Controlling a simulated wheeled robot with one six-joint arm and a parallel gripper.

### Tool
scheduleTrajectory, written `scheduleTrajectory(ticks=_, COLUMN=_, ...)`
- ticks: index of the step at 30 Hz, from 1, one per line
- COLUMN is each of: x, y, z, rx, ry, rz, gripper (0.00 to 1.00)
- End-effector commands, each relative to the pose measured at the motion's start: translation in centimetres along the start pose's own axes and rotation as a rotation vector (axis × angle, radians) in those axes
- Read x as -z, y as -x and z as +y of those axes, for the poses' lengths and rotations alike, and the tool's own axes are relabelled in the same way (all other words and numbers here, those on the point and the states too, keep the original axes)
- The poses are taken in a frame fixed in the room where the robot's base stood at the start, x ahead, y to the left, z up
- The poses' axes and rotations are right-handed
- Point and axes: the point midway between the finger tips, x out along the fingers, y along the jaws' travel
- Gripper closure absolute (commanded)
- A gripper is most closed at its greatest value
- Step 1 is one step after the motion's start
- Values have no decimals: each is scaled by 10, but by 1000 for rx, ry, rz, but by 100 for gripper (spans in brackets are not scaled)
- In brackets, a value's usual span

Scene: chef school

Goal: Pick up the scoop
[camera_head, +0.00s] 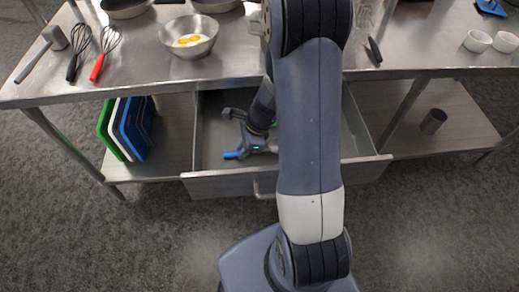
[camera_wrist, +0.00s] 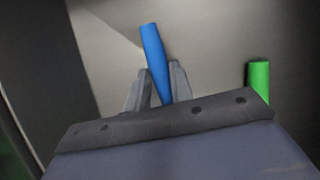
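A blue handle (camera_head: 233,155) lies in the open drawer, and it also shows in the wrist view (camera_wrist: 154,52). A green handle (camera_wrist: 259,78) is to its right in the wrist view. I cannot tell which handle belongs to the scoop, as no scoop head is clearly visible. My gripper (camera_head: 245,148) reaches down into the drawer. In the wrist view, my two fingers (camera_wrist: 158,78) stand on either side of the blue handle, very close to it. Whether they grip it is unclear. The blue handle's lower end is hidden behind the gripper body.
The drawer (camera_head: 225,185) is pulled out under a steel table (camera_head: 140,65). On the table are two whisks (camera_head: 104,53), a mallet (camera_head: 45,48), a bowl (camera_head: 188,36) and white cups (camera_head: 477,41). Cutting boards (camera_head: 134,128) and a metal cup (camera_head: 433,121) stand on the lower shelf.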

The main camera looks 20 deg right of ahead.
Motion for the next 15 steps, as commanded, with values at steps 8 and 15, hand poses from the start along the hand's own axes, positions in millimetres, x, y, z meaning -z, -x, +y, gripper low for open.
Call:
scheduleTrajectory(ticks=8, x=0, y=0, z=0, rx=0, ry=0, rz=0, gripper=100)
scheduleTrajectory(ticks=15, x=-1, y=2, z=0, rx=1, ry=1, rz=0, gripper=100)
